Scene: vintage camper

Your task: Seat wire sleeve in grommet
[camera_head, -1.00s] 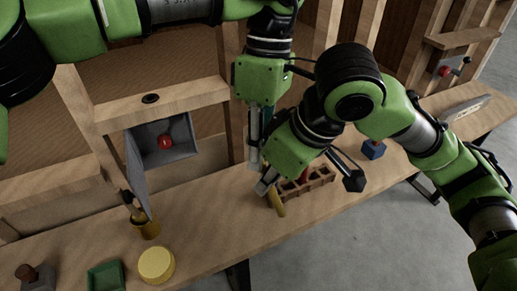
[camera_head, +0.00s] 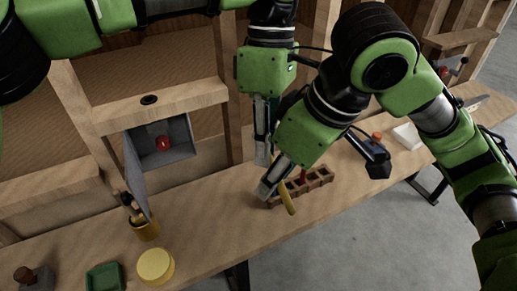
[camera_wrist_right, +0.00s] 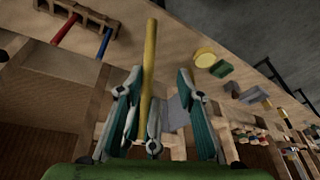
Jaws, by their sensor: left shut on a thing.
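The yellow wire sleeve (camera_head: 288,199) slants beside the wooden rack on the bench; its upper part is hidden behind my right gripper in the head view. My left gripper (camera_head: 263,162) points down and is shut on the sleeve. In the right wrist view the sleeve (camera_wrist_right: 150,58) stands out long between the fingers. My right gripper (camera_head: 268,192) is close in front of the left one. Its fingers look apart, on either side of the sleeve, in the right wrist view (camera_wrist_right: 160,90). The dark ring grommet (camera_head: 150,99) lies in the wooden rail at left, apart from the sleeve.
Below the rail is an open grey box (camera_head: 180,149) with a red knob (camera_head: 163,142). The wooden rack (camera_head: 318,184) holds a red item. A yellow cup (camera_head: 147,230), yellow round tub (camera_head: 155,265) and green tray (camera_head: 104,278) stand at the bench's left. Bare bench (camera_head: 215,205) lies between.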

